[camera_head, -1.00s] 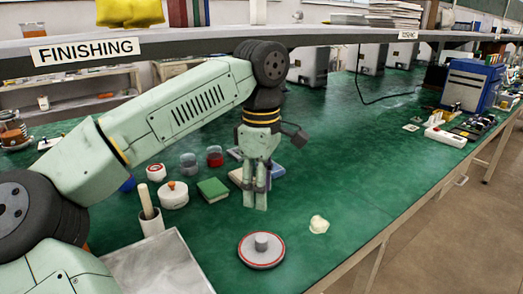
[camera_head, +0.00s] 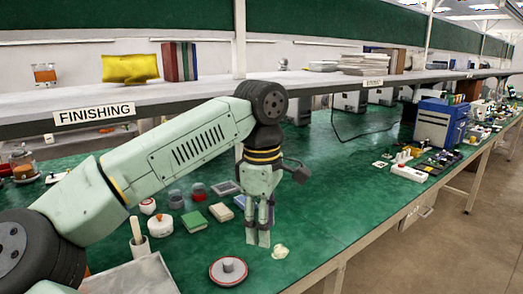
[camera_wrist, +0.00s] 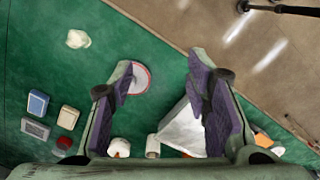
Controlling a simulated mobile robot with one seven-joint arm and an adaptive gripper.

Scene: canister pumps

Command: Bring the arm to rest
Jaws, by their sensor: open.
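My gripper (camera_head: 258,241) hangs over the green table (camera_head: 330,215) with its fingers pointing down. In the wrist view my gripper (camera_wrist: 160,75) shows its purple-padded fingers spread apart with nothing held between them. A crumpled cream lump (camera_head: 280,252) appears just right of the fingertips in the head view. A red-rimmed disc with a grey knob (camera_head: 229,271) lies in front of the gripper, and in the wrist view the disc (camera_wrist: 141,79) is partly covered by the left finger. My height above the table cannot be told exactly.
The shelf (camera_head: 190,92) runs behind my arm. A blue box (camera_head: 440,124) stands far right. The table's right middle is clear.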

